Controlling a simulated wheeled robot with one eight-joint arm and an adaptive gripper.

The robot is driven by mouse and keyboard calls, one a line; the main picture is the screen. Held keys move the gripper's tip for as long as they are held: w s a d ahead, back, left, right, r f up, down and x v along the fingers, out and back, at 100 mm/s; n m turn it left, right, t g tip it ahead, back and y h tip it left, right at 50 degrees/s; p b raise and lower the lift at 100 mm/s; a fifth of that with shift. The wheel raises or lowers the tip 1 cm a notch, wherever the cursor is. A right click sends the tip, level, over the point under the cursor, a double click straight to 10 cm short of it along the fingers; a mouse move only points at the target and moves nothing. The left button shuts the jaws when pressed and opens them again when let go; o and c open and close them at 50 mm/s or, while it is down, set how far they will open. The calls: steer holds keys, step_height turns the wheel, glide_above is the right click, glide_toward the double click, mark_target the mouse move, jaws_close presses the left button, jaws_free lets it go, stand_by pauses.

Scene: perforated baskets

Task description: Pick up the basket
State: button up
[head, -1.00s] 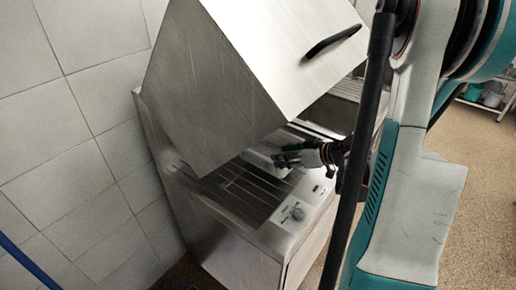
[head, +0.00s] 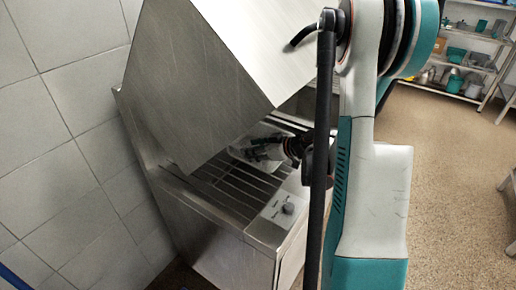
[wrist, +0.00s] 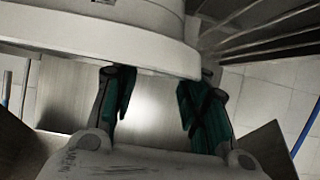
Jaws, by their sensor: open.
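A pale, curved object, which looks like the basket (head: 240,154), sits on the slatted rack under the raised hood in the head view, partly hidden by my gripper. In the wrist view a pale rounded body with a thick rim (wrist: 100,42), apparently the same basket, fills the top, close to the fingertips. My gripper (head: 262,150) is at the basket in the head view. In the wrist view its two teal fingers (wrist: 160,88) stand apart, with bare metal showing between them. The fingertips reach the rim's lower edge; I cannot tell whether they touch it. Perforations are not clear.
The steel hood (head: 190,75) with a black handle (head: 305,30) hangs tilted over the rack (head: 238,188). A control panel with a knob (head: 288,208) is at the machine's front. Tiled wall stands left. Open floor (head: 450,170) and shelves (head: 465,65) are at right.

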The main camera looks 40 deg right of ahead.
steer(key=x, duration=0.2)
steer(key=b+x, duration=0.1)
steer(key=x, duration=0.1)
steer(key=shift+w+a, duration=0.1)
steer(key=shift+a, duration=0.25)
steer(key=shift+r, duration=0.1)
jaws_close()
steer(key=shift+r, duration=0.1)
